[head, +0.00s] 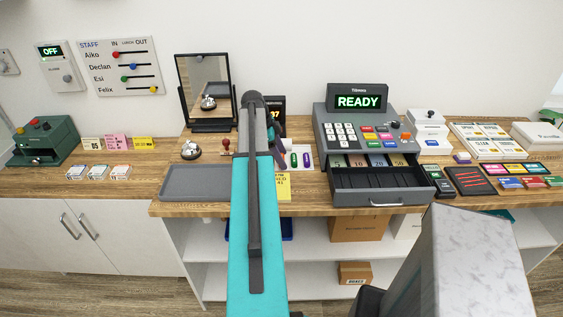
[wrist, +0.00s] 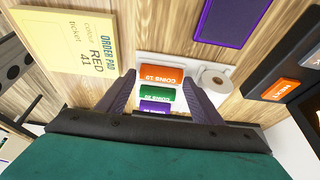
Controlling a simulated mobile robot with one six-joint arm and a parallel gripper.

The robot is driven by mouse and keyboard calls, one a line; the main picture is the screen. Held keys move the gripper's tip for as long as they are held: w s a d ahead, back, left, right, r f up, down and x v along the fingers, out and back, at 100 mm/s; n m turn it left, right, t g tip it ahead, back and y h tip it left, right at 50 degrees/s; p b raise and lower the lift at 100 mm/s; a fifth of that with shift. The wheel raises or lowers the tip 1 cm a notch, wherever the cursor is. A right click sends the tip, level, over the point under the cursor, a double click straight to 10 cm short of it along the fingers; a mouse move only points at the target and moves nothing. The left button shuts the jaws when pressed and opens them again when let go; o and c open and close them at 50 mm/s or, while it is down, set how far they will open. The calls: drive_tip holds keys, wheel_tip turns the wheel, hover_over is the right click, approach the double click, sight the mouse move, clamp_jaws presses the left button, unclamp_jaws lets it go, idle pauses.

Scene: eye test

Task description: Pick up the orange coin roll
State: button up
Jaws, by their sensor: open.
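The orange coin roll (wrist: 162,75) shows in the wrist view, marked "COINS", on a white tray (wrist: 150,61). A green coin roll (wrist: 157,93) and a purple coin roll (wrist: 155,107) lie beside it, nearer my gripper's base. My gripper (wrist: 160,82) is open, with one finger on each side of the row of rolls and nothing held. I cannot tell how far the fingertips are above the tray. In the head view my arm hides most of the gripper, and I cannot make out the orange roll.
A yellow order pad (wrist: 75,40), a purple flat item (wrist: 232,20) and a white paper roll (wrist: 212,80) lie around the tray. In the head view, the cash register (head: 362,135) with its open drawer stands right of my arm. A grey tray (head: 195,182) lies left.

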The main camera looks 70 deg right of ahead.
drive_tip(key=c, duration=0.9)
drive_tip(key=shift+r, duration=0.15)
drive_tip(key=shift+r+b, duration=0.95)
drive_tip(key=shift+r, duration=0.65)
drive_tip(key=s+a+b, duration=0.1)
drive_tip(key=s+a, duration=0.1)
drive_tip(key=a, duration=0.2)
drive_tip(key=s+a+b, duration=0.1)
drive_tip(key=s+a, duration=0.1)
drive_tip(key=a, duration=0.1)
drive_tip(key=s+a+r+b, duration=0.1)
drive_tip(key=s+a, duration=0.2)
drive_tip(key=a, duration=0.1)
drive_tip(key=shift+a+r+b, duration=0.1)
drive_tip(key=shift+a+b, duration=0.25)
drive_tip(key=shift+s+a+r, duration=0.1)
drive_tip(key=shift+s+a, duration=0.2)
drive_tip(key=shift+a, duration=0.25)
drive_tip(key=shift+s+a+r, duration=0.1)
drive_tip(key=shift+s+a, duration=0.2)
drive_tip(key=shift+a, duration=0.2)
